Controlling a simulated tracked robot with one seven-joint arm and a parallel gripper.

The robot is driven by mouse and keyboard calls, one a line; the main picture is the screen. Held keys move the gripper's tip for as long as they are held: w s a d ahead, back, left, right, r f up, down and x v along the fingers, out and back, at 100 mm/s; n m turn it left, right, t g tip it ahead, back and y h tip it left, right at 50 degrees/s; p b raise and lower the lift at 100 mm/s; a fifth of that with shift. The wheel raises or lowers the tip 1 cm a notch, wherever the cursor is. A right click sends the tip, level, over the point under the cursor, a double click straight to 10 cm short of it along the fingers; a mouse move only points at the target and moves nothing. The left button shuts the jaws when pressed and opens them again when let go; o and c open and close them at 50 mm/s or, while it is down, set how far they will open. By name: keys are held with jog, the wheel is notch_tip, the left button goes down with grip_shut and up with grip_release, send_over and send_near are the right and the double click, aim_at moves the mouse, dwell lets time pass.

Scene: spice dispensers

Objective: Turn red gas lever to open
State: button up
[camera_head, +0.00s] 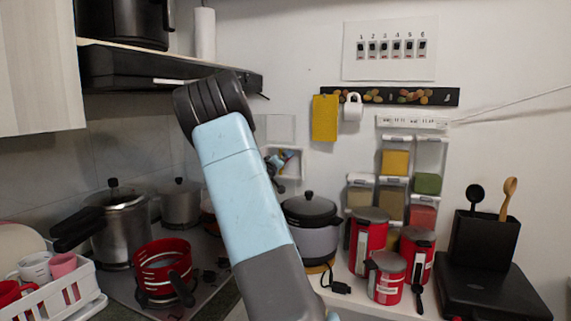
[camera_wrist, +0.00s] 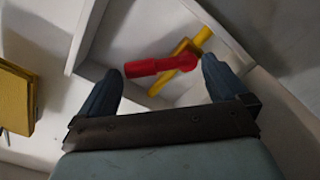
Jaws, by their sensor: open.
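The red gas lever (camera_wrist: 160,66) shows in the wrist view, fixed on a yellow pipe (camera_wrist: 199,39) inside a white recessed box (camera_wrist: 128,36). The lever points left, across the slanting pipe. My gripper (camera_wrist: 160,82) is open, with one dark finger on each side of the lever's span. No contact with the lever can be made out. In the head view, the wall box (camera_head: 293,160) is partly hidden by my arm, and my gripper shows as a small blue part (camera_head: 275,163) in front of it. The lever itself is hard to make out there.
A lidded pot (camera_head: 312,225) stands below. Spice dispensers (camera_head: 395,162) and red canisters (camera_head: 368,240) are on the right. A black hood (camera_head: 150,68) is at upper left.

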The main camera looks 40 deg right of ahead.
jog(key=v, duration=1.2)
jog(key=shift+s+a, duration=0.15)
jog(key=shift+a, duration=0.25)
jog(key=shift+f, duration=0.1)
jog(key=shift+c, duration=0.4)
